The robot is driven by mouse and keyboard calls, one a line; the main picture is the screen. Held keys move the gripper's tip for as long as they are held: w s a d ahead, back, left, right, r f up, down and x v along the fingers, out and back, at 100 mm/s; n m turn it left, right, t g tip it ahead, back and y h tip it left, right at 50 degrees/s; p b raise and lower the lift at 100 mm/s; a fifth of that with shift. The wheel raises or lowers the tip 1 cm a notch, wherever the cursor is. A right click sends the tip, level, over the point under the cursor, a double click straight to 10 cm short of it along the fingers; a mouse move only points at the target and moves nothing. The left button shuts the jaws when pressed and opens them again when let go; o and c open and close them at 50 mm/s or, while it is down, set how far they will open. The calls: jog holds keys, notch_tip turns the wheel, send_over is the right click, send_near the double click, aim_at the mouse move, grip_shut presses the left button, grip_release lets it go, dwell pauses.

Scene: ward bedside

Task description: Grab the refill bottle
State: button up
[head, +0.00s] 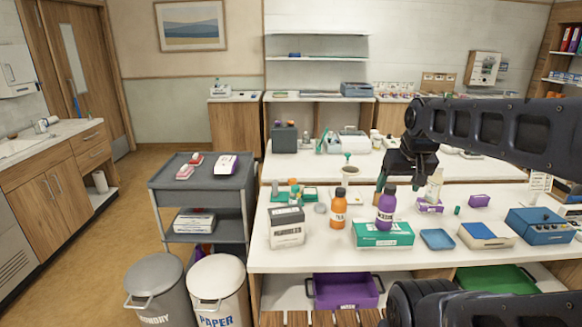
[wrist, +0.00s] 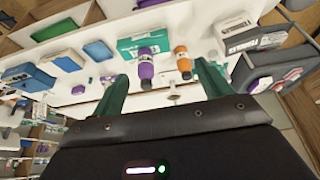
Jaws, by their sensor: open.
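Two capped bottles stand upright on the white counter area, and I cannot tell from the labels which is the refill bottle. My gripper (head: 408,182) is just beyond the purple bottle, open and empty. In the wrist view its green fingers (wrist: 162,88) are spread, with the purple bottle (wrist: 147,70) and the orange bottle (wrist: 183,64) showing beyond and between them.
A white labelled box (head: 287,227) stands left of the orange bottle. A blue tray (head: 437,239), a blue-and-cream box (head: 487,235) and a blue device (head: 540,226) lie to the right. A grey cart (head: 201,180) and two bins stand left of the counter (head: 300,262).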

jog(key=n+g, duration=0.5)
jog(key=n, duration=0.4)
send_over(295, 193)
jog(key=w, duration=0.2)
jog(key=f, duration=1.7)
jog(key=shift+d+f, duration=0.1)
jog(key=shift+d, duration=0.15)
jog(key=shift+w+a+f, duration=0.1)
jog(key=shift+a+f, duration=0.15)
jog(key=shift+f, duration=0.2)
notch_tip(295, 193, down, 11)
jog(key=shift+r, duration=0.2)
jog(key=shift+c, duration=0.5)
